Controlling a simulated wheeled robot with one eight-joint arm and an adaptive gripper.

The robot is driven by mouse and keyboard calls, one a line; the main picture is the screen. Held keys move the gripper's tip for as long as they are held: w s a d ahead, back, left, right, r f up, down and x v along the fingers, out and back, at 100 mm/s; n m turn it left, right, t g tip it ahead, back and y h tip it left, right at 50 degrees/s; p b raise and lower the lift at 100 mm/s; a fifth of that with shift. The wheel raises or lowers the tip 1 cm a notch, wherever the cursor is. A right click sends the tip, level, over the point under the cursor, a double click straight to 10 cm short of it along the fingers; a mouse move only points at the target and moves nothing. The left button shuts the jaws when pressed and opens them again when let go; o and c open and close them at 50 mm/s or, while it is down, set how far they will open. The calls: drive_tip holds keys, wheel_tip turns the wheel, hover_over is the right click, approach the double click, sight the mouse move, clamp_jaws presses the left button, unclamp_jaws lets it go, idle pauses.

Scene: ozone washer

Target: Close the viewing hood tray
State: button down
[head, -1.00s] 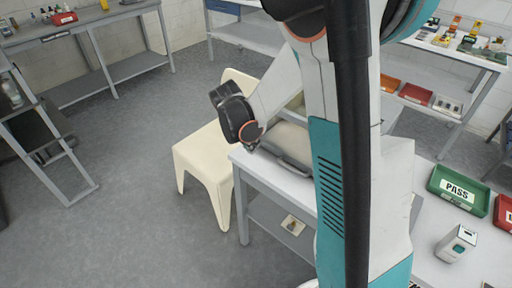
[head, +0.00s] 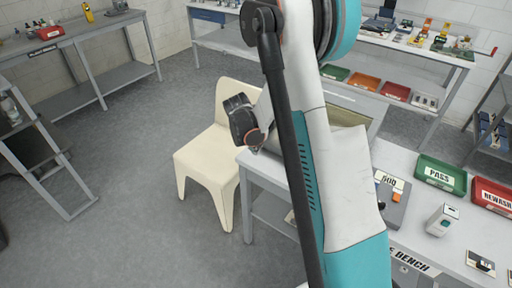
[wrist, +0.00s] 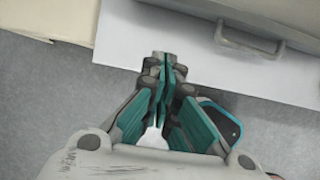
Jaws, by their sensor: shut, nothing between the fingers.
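The viewing hood tray appears to be the grey piece with a bar handle (wrist: 250,38) at the upper right of the wrist view. It rests on or just over a white table top (wrist: 130,65). My gripper (wrist: 160,66) is shut and empty, with its teal fingers together over the table's edge. Its tips are left of and below the handle and look apart from it. In the head view, my arm covers most of the hood. Whether the tray stands open cannot be told.
A cream chair (head: 205,158) stands close at the table's left side. A green PASS tray (head: 441,176), a red REWASH tray (head: 493,195) and a small white device (head: 441,220) sit on the right bench. The floor at left is open.

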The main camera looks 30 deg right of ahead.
sight(270, 149)
drive_tip(key=b+x, duration=0.2)
drive_tip(key=x, duration=0.5)
drive_tip(key=shift+f, duration=0.1)
drive_tip(key=d, duration=0.2)
drive_tip(key=w+d, duration=0.1)
drive_tip(key=shift+f+b, duration=0.25)
drive_tip(key=shift+b, duration=0.05)
drive_tip(key=shift+w+d+r, duration=0.1)
drive_tip(key=shift+w+d, duration=0.15)
drive_tip(key=shift+d, duration=0.15)
drive_tip(key=shift+w+d+b, duration=0.15)
drive_tip(key=shift+w+d, duration=0.15)
drive_tip(key=shift+d, duration=0.35)
drive_tip(key=shift+w+d+b, duration=0.15)
drive_tip(key=shift+w+d, duration=0.1)
drive_tip(key=shift+d, duration=0.4)
drive_tip(key=shift+a, duration=0.1)
